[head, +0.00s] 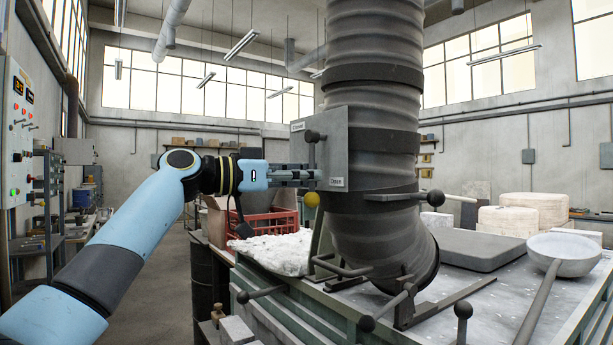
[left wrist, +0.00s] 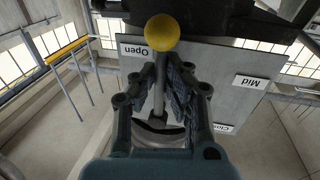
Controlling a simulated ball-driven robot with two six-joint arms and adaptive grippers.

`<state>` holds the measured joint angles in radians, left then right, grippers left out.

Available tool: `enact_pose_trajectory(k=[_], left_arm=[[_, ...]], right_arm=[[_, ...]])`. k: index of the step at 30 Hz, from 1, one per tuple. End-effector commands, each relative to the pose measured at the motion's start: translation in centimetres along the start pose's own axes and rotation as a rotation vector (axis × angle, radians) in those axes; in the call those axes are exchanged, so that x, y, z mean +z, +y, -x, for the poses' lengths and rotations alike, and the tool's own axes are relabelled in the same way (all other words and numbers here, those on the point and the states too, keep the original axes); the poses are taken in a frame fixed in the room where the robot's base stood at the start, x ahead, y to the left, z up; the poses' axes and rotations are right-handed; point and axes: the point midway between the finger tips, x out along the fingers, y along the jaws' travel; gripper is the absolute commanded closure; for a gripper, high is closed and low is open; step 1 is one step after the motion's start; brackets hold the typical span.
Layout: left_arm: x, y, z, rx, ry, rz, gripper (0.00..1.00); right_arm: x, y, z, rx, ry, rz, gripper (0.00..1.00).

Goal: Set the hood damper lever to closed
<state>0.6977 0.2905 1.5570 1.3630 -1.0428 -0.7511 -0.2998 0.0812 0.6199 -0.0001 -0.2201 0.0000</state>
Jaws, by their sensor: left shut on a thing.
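The damper lever (head: 312,155) is a thin rod on a grey plate (head: 335,150) fixed to the big duct. Its yellow ball knob (head: 312,199) hangs at the lower end, near the "Open" label (head: 337,183); the "Closed" label (head: 298,127) is at the plate's top left. My left gripper (head: 312,175) reaches in from the left and is shut on the lever rod just above the knob. In the left wrist view the knob (left wrist: 162,32) shows beyond the fingers, with the "Open" (left wrist: 134,52) and "Mid" (left wrist: 250,82) labels upside down. My right gripper is out of view.
The ribbed duct (head: 375,80) stands close right of the plate. A table below holds a red crate (head: 270,222), a white heap (head: 275,252), a grey slab (head: 470,248) and a ladle (head: 563,254). A dark-knobbed bar (head: 405,197) juts from the duct.

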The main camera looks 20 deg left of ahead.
Motion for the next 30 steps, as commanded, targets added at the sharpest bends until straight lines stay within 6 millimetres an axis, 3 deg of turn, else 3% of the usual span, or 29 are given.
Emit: enact_pose_trajectory(k=[11, 24, 30], left_arm=[[0.2, -0.2, 0.0, -0.001, -0.007, -0.043, 1.00], [-0.1, -1.6, 0.3, -0.002, -0.069, -0.359, 1.00], [-0.9, -2.8, 0.6, -0.001, -0.108, -0.545, 1.00]], right_arm=[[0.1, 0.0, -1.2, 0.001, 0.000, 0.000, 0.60], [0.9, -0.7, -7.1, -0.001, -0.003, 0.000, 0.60], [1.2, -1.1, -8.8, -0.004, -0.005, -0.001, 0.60]])
